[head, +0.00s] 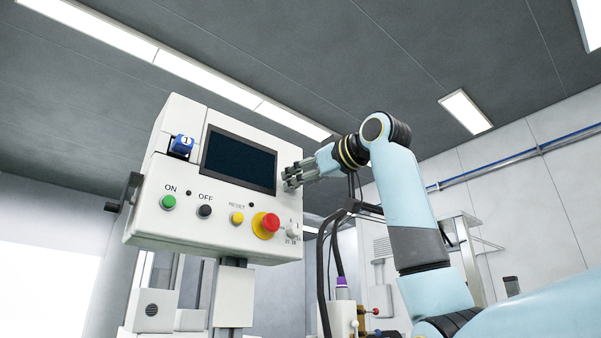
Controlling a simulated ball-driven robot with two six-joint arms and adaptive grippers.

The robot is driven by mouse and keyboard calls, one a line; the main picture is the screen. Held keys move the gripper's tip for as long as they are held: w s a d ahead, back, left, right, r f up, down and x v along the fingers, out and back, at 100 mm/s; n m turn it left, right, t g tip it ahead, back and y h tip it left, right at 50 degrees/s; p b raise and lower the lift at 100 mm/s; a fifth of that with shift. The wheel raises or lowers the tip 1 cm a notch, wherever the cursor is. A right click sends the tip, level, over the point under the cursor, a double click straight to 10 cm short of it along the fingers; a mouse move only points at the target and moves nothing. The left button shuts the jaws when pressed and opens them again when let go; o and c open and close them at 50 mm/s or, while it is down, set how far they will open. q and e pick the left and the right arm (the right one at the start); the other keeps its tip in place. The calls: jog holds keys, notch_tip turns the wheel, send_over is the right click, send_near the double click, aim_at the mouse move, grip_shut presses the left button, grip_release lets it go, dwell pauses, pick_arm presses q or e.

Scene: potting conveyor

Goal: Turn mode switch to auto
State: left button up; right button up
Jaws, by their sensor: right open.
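The mode switch (293,230) is a small pale knob with tiny markings, low at the right edge of the white control box's (145,215) front. Its markings and setting are too small to read. My right gripper (290,177) is open and empty. Its fingers point left, at the right edge of the box beside the dark screen (239,160), above the switch and apart from it. I cannot tell whether the fingers touch the box. My left gripper is not in view.
A red emergency button (271,223) on a yellow base sits just left of the switch. Further left are a yellow reset button (237,218), a black OFF button (205,211) and a green ON button (168,202). A blue numbered block (182,144) is at the upper left.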

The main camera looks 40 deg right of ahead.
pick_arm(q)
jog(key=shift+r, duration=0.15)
pick_arm(e)
jog(key=shift+w, duration=0.3)
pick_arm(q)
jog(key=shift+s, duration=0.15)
pick_arm(e)
jog(key=shift+c, duration=0.8)
grip_shut()
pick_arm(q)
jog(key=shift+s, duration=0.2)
